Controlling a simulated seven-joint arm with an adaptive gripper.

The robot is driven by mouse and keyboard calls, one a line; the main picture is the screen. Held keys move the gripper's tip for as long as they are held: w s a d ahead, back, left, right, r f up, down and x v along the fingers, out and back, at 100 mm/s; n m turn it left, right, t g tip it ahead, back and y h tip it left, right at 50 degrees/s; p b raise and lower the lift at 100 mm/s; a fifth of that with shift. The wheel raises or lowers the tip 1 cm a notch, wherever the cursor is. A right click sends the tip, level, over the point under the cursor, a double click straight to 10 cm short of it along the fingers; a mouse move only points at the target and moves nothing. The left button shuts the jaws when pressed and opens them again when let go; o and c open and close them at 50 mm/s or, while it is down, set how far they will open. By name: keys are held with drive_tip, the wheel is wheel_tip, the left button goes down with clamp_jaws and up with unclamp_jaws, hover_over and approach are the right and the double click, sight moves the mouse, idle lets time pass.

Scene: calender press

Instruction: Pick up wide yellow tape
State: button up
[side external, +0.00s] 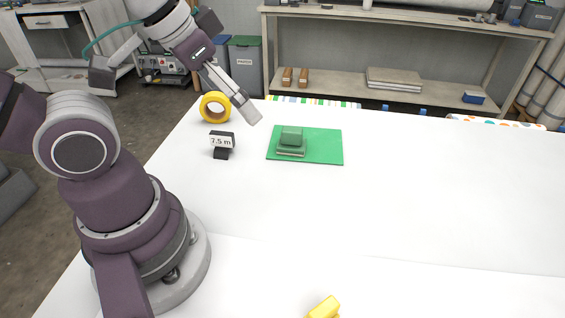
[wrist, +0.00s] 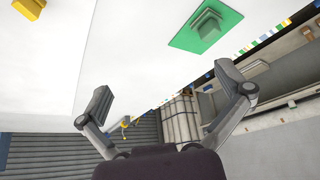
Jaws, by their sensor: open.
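The wide yellow tape (side external: 206,101) is a thick yellow ring with a brown inner core. It sits near the far left edge of the white table in the side external view. I cannot make it out in the wrist view. My gripper (side external: 248,112) is just to the right of the tape in the picture, pointing down and to the right, and apart from it. In the wrist view my gripper (wrist: 165,88) is open, its two fingers spread wide with nothing between them.
A green block (side external: 291,139) rests on a green mat (side external: 325,147). A yellow object (side external: 324,308) is at the bottom edge. The white table (side external: 440,190) is clear at right. Shelves stand behind.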

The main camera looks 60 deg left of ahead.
drive_tip(key=n+g+y, duration=0.3)
drive_tip(key=n+y, duration=0.1)
drive_tip(key=n, duration=0.7)
approach(213, 103)
wheel_tip(213, 103, down, 2)
drive_tip(key=x, duration=1)
drive_tip(key=shift+w+a+r, duration=0.15)
drive_tip(key=shift+w+a, duration=0.1)
drive_tip(key=c, duration=0.9)
